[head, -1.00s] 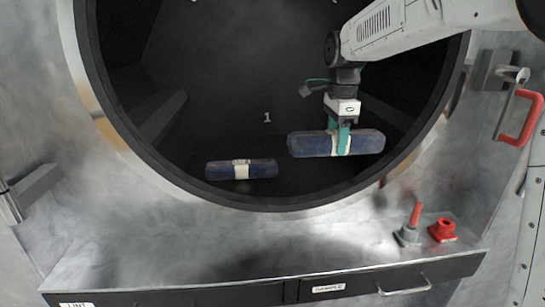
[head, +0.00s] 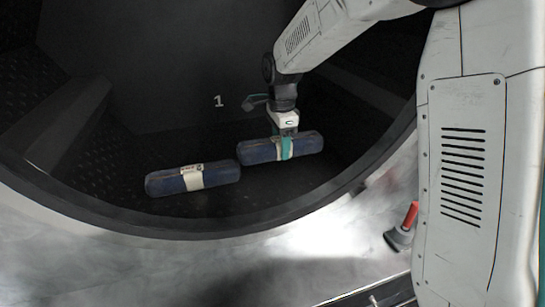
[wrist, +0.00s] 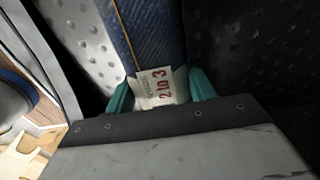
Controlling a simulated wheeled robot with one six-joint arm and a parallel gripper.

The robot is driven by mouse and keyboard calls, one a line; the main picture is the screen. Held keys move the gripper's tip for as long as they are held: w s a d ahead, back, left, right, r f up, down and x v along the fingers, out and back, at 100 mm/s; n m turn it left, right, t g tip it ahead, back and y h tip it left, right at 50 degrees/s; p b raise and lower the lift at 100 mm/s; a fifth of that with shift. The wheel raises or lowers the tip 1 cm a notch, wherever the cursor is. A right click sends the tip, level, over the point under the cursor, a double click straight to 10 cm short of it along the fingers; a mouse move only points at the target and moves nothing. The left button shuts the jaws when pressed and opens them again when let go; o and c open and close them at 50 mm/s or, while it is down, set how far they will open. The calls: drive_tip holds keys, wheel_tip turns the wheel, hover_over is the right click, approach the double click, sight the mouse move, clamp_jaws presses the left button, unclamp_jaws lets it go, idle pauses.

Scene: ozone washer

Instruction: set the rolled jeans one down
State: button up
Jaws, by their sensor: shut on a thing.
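My gripper (head: 285,149) has its teal fingers shut around the middle of a rolled jeans bundle (head: 256,152), at its pale band. The bundle is a dark blue roll lying level inside the dark drum, low near the drum floor; I cannot tell whether it touches.
The drum's round rim (head: 200,234) curves below both rolls. A ribbed fin (head: 60,125) rises at the drum's left. A "1" marks the back wall.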

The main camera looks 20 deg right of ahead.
drive_tip(key=shift+f, duration=2.15)
drive_tip(key=shift+f, duration=0.15)
drive_tip(key=o, duration=1.2)
